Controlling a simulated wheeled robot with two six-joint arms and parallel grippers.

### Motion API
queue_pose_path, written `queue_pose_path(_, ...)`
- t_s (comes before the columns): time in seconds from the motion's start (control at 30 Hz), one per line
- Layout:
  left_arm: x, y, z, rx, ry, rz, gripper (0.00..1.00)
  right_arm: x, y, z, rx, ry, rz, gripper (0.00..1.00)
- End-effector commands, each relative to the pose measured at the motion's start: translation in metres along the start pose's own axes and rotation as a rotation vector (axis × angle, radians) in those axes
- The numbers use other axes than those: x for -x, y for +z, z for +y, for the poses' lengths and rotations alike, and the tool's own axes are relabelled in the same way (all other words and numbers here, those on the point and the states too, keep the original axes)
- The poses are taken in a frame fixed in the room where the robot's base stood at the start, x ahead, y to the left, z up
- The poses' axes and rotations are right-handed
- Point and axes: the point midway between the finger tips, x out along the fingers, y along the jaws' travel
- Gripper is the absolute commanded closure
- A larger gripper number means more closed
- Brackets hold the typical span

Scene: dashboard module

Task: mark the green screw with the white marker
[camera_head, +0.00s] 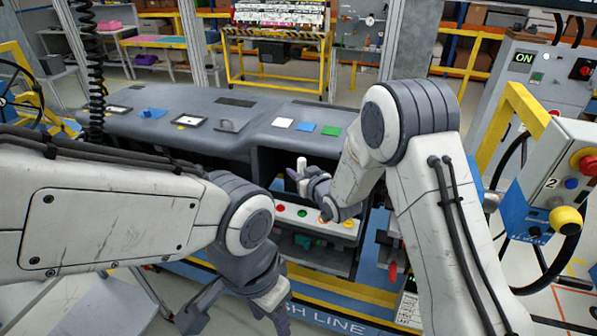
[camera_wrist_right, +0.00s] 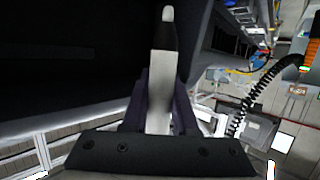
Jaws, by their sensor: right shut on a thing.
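A white strip (camera_head: 314,220) on the dashboard module carries a red screw (camera_head: 280,208), a green screw (camera_head: 302,213), an orange one and a yellow screw (camera_head: 348,223). My right gripper (camera_head: 306,182) is shut on the white marker (camera_head: 301,165), above and behind the green screw, apart from it. In the right wrist view the marker (camera_wrist_right: 159,85) stands out between the fingers (camera_wrist_right: 158,108), with a black collar and a pale tip. My left gripper (camera_head: 236,312) is open and empty, low in front of the module.
The grey dashboard top (camera_head: 225,105) bears a white, a blue (camera_head: 305,127) and a green square (camera_head: 331,131), plus dark frames. A control box (camera_head: 560,170) with a red button stands at right. A black coiled cable (camera_head: 93,70) hangs at left.

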Motion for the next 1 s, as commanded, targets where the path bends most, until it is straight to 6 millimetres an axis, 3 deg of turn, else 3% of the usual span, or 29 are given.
queue_pose_path(0.3, -0.008, 0.000, -0.001, 0.001, 0.000, 0.000, 0.50, 0.002, 0.002, 0.001, 0.001, 0.003, 0.001, 1.00)
queue_pose_path(1.0, -0.056, 0.003, -0.004, 0.006, 0.000, 0.000, 0.50, -0.011, 0.044, 0.001, 0.001, 0.003, 0.001, 1.00)
